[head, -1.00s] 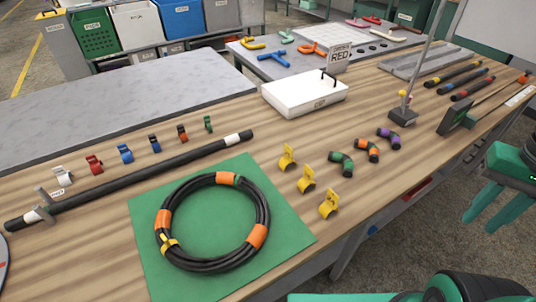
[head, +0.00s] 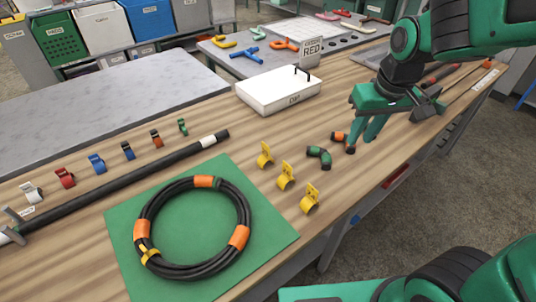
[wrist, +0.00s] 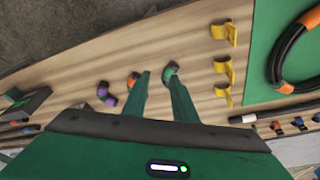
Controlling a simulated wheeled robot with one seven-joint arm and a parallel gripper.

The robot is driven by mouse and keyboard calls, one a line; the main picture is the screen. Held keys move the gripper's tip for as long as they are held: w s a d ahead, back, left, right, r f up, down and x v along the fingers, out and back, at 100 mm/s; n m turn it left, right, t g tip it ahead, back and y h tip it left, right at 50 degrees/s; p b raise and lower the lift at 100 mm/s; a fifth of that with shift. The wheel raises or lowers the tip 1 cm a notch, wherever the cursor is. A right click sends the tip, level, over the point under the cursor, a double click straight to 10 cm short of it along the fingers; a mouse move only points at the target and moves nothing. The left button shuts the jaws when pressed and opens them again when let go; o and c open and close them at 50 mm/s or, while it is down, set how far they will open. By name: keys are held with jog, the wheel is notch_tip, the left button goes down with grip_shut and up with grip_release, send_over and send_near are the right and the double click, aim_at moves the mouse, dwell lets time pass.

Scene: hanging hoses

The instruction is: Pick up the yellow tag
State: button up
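Three yellow tag-like clips stand in a slanting row on the wooden table: a far one (head: 265,155), a middle one (head: 285,176) and a near one (head: 309,198). They also show in the wrist view, right of my fingers, as an upper (wrist: 224,32), a middle (wrist: 224,70) and a lower one (wrist: 225,94). Another yellow piece (head: 150,256) is wrapped on the black hose coil (head: 183,268). I cannot tell which one the task names. My gripper (head: 362,138) is open and empty above the table, right of the yellow clips; its parted fingers show in the wrist view (wrist: 157,78).
Green-black (head: 319,157) and orange-black (head: 340,137) elbows lie near my fingers; a purple one (wrist: 105,93) lies beyond. The coil rests on a green mat (head: 255,252). A white box (head: 270,98) stands behind. Coloured clips and a long black hose (head: 120,170) lie left.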

jog(key=w+a+n+y, duration=0.1)
jog(key=w+a+n, duration=0.25)
jog(key=a, duration=0.65)
jog(key=n+t+y, duration=0.1)
jog(key=n, duration=0.1)
send_over(266, 156)
jog(key=s+d, duration=0.1)
jog(key=d, duration=0.1)
notch_tip(266, 156, down, 5)
jog(key=shift+a+x, duration=0.2)
jog(key=shift+x, duration=1.4)
jog(key=shift+a+x, duration=0.2)
jog(key=shift+x, duration=1.45)
jog(key=shift+s, duration=0.1)
grip_shut()
